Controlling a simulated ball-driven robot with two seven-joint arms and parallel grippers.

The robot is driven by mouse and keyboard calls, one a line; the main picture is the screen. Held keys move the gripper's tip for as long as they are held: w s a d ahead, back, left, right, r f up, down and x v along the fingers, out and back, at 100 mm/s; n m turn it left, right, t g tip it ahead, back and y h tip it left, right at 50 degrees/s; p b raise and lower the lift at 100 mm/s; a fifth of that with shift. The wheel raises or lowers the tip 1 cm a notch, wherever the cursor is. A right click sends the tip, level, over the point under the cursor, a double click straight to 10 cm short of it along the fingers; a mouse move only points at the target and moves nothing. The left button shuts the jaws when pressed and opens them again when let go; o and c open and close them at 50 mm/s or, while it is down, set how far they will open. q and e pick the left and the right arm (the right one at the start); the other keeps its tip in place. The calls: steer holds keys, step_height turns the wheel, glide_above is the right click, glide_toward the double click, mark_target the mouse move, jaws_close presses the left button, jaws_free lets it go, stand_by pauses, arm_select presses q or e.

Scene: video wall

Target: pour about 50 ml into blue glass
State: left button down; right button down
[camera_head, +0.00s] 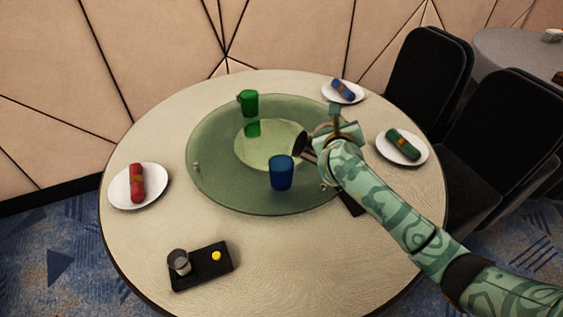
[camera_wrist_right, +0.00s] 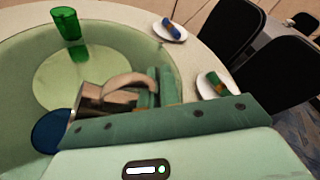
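A blue glass (camera_head: 281,173) stands upright on the green glass turntable (camera_head: 215,180) near its front edge. It also shows in the wrist view (camera_wrist_right: 48,132), partly hidden by my gripper's body. My right gripper (camera_head: 335,133) is shut on the handle of a dark metal jug (camera_head: 301,144). The jug also shows in the wrist view (camera_wrist_right: 92,98), with a light wooden-looking handle (camera_wrist_right: 130,80). The jug is tilted, its mouth towards the left, above and slightly right of the blue glass. No stream of liquid is visible, and the glass's contents cannot be made out. My left gripper is out of view.
A green glass (camera_head: 248,103) stands at the back of the turntable. Plates with red (camera_head: 137,183), blue (camera_head: 343,89) and green (camera_head: 402,143) rolled napkins sit around the table. A black tray (camera_head: 203,275) with a small clear glass (camera_head: 179,262) is at front left. Black chairs (camera_head: 428,80) stand right.

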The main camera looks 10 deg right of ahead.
steer(key=shift+a+r, duration=0.1)
steer(key=shift+r, duration=0.15)
steer(key=shift+w+a+r+n+h+p, duration=0.1)
steer(key=shift+a+r+n+h+p, duration=0.25)
steer(key=shift+r+n+p, duration=0.1)
steer(key=shift+a+r+n, duration=0.2)
steer(key=shift+r+n, duration=0.05)
stand_by(1.1)
steer(key=shift+w+a+r+p, duration=0.15)
steer(key=shift+a+r+p, duration=0.1)
steer(key=shift+a+p, duration=0.3)
stand_by(0.8)
